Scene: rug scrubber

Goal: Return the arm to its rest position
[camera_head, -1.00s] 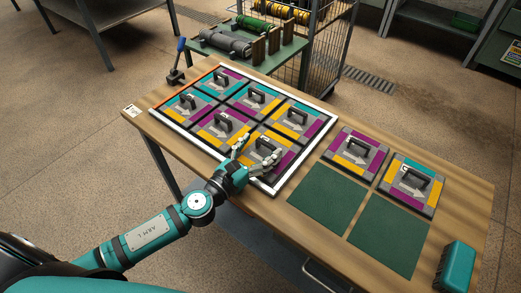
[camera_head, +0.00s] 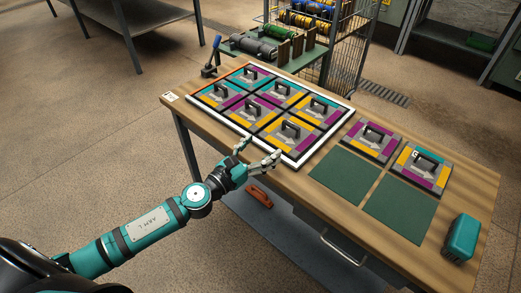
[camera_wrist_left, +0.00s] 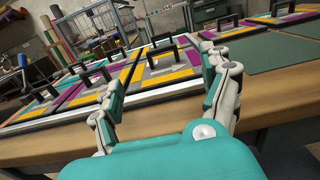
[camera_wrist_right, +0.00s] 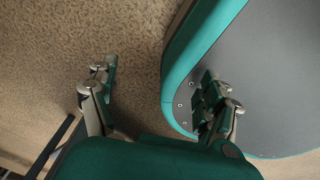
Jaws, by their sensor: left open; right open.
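My left gripper (camera_head: 257,154) is open and empty near the front edge of the wooden table, in front of the white-framed tile board (camera_head: 228,120). Its two spread fingers also show in the left wrist view (camera_wrist_left: 165,95), with the board beyond them. The board holds several square tiles with black handles, in teal, purple, yellow and grey. The nearest tile (camera_head: 290,133) lies in the board just beyond the fingertips, apart from them. My right gripper (camera_wrist_right: 155,90) shows only in its own wrist view, open and empty above the floor beside a teal-edged grey body.
Two loose tiles (camera_head: 372,141) lie right of the board, behind two dark green pads (camera_head: 345,175). A teal box (camera_head: 461,238) sits at the table's right end. An orange object (camera_head: 259,196) lies below the table. A cart (camera_head: 290,50) stands behind. Floor left of the table is clear.

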